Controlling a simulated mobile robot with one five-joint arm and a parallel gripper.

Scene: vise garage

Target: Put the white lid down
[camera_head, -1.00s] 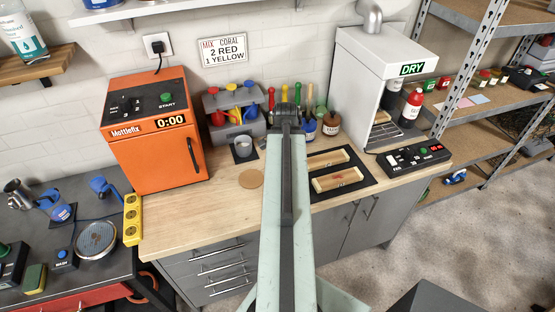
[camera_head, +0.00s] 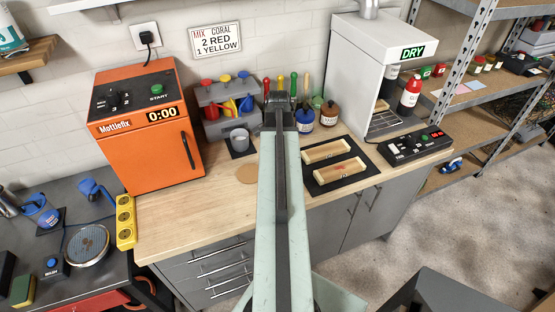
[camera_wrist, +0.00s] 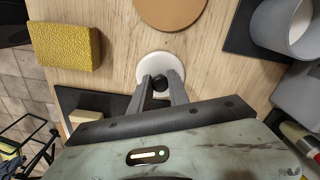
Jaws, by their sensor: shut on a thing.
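The white lid (camera_wrist: 147,64) is a small round disc with a black knob in the wrist view. My gripper (camera_wrist: 160,84) is shut on that knob. The lid is over the wooden counter (camera_wrist: 115,75), and I cannot tell whether it touches the wood. A brown round disc (camera_wrist: 170,8) lies just beyond the lid in the wrist view and also shows in the head view (camera_head: 246,174). In the head view my arm hides the lid and the fingertips.
A yellow block (camera_wrist: 67,47) lies left of the lid in the wrist view. A grey cup (camera_wrist: 265,35) stands on a dark mat and also shows in the head view (camera_head: 239,142). Two wooden trays (camera_head: 340,170) lie on a black mat. The orange oven (camera_head: 150,150) stands left.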

